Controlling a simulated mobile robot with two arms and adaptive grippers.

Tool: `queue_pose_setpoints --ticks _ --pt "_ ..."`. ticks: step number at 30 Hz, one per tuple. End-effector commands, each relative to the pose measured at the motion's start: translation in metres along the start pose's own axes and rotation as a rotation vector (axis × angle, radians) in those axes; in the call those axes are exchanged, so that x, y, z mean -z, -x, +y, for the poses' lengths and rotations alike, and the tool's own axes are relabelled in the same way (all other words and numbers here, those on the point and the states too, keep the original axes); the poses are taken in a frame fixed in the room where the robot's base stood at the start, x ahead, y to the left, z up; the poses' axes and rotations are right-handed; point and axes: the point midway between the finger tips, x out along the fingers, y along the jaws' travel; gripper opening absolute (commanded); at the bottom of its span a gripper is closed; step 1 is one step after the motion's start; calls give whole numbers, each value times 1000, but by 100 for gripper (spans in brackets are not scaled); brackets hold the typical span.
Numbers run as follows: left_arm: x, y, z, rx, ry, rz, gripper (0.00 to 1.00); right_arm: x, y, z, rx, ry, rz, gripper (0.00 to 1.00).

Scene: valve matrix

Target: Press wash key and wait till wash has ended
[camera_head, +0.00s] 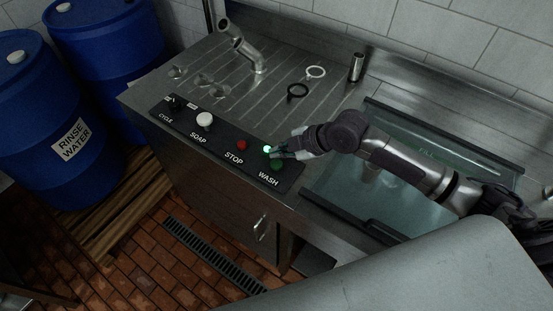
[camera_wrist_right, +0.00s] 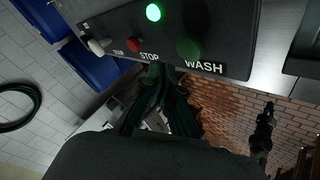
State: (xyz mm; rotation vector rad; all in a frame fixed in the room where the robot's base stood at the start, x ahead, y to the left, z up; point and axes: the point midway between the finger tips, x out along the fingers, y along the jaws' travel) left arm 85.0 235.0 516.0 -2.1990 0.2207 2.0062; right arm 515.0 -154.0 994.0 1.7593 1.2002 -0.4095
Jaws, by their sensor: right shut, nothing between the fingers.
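The wash key is a dark green round button (camera_head: 278,164) above the word WASH on the black control panel (camera_head: 222,143). It also shows in the right wrist view (camera_wrist_right: 188,48). A small green lamp (camera_head: 267,149) glows just beside it; the lamp is also lit in the wrist view (camera_wrist_right: 153,12). My right gripper (camera_head: 279,154) is shut and empty, its tips over the panel close to the wash key and lamp. In the wrist view its fingers (camera_wrist_right: 164,76) point at the panel below the key. I cannot tell whether they touch it. My left gripper is out of view.
The panel also has a red STOP button (camera_head: 241,145), a white SOAP knob (camera_head: 204,119) and a CYCLE switch (camera_head: 174,103). A glass-covered basin (camera_head: 335,185) lies under my right arm. Two rings and a tap (camera_head: 243,45) are on the counter. Blue barrels (camera_head: 68,135) stand left.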

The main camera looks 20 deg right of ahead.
Motion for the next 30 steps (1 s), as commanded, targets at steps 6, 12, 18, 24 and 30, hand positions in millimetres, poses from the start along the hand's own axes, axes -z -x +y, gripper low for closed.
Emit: queue_pose_setpoints --ticks 6,12,18,24,30 --pt "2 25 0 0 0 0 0 14 20 14 0 1 0 0" --pt "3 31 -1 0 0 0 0 18 24 17 1 0 1 0" --pt "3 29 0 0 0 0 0 17 23 17 1 0 0 0" --pt "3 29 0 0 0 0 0 17 23 17 0 0 0 0" --pt "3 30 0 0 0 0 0 17 23 17 0 0 0 0"
